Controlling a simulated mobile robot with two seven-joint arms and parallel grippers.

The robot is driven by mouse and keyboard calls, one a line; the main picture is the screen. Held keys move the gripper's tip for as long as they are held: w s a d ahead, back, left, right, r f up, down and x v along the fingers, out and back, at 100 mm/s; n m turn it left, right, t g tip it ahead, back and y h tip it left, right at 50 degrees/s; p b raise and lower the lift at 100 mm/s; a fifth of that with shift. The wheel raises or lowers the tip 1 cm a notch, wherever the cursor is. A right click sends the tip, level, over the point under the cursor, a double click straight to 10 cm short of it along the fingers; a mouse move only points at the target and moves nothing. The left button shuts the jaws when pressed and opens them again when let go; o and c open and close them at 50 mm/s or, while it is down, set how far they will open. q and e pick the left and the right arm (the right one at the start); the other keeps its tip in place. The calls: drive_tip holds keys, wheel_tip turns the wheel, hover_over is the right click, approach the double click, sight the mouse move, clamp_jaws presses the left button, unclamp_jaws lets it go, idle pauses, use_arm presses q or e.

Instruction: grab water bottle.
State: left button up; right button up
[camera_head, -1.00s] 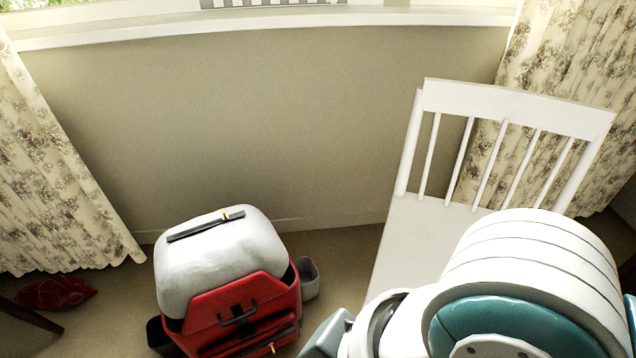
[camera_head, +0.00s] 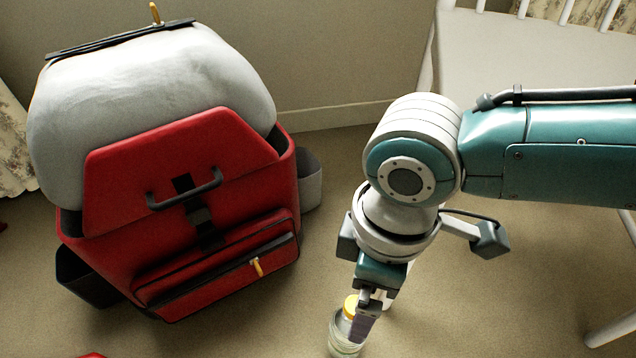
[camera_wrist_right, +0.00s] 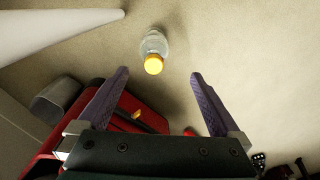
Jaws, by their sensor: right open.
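The water bottle is clear with a yellow cap. It stands on the floor at the bottom of the head view (camera_head: 345,340), partly cut off by the edge and partly covered by my gripper. It also shows in the right wrist view (camera_wrist_right: 154,48), cap toward the camera. My right gripper (camera_head: 366,312) points down at the bottle, overlapping it in the head view. In the right wrist view the purple fingers of this gripper (camera_wrist_right: 158,76) are spread wide and empty. The bottle lies just beyond the fingertips, roughly centred between them. My left gripper is not in view.
A red and grey backpack (camera_head: 190,180) with side pockets stands on the floor to the left of the gripper. A white chair (camera_head: 520,60) stands at the upper right, behind my right arm. Carpet between backpack and arm is clear.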

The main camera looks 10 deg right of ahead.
sight(349, 328)
drive_tip(key=f, duration=0.1)
drive_tip(key=w+f+b, duration=0.1)
drive_tip(key=f, duration=0.1)
drive_tip(key=shift+w+d, duration=0.15)
drive_tip(key=shift+d, duration=0.25)
drive_tip(key=shift+f+b, duration=0.25)
drive_tip(key=shift+b, duration=0.15)
wheel_tip(349, 328, down, 4)
drive_tip(key=b, duration=0.3)
drive_tip(key=shift+b, duration=0.4)
use_arm(q)
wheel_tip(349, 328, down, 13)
drive_tip(key=b, duration=0.5)
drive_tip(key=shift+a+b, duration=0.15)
drive_tip(key=shift+b, duration=0.2)
use_arm(e)
drive_tip(key=f, duration=0.2)
drive_tip(key=a+f, duration=0.1)
drive_tip(key=f, duration=0.2)
drive_tip(key=shift+s, duration=0.2)
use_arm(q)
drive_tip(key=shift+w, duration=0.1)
use_arm(e)
clamp_jaws()
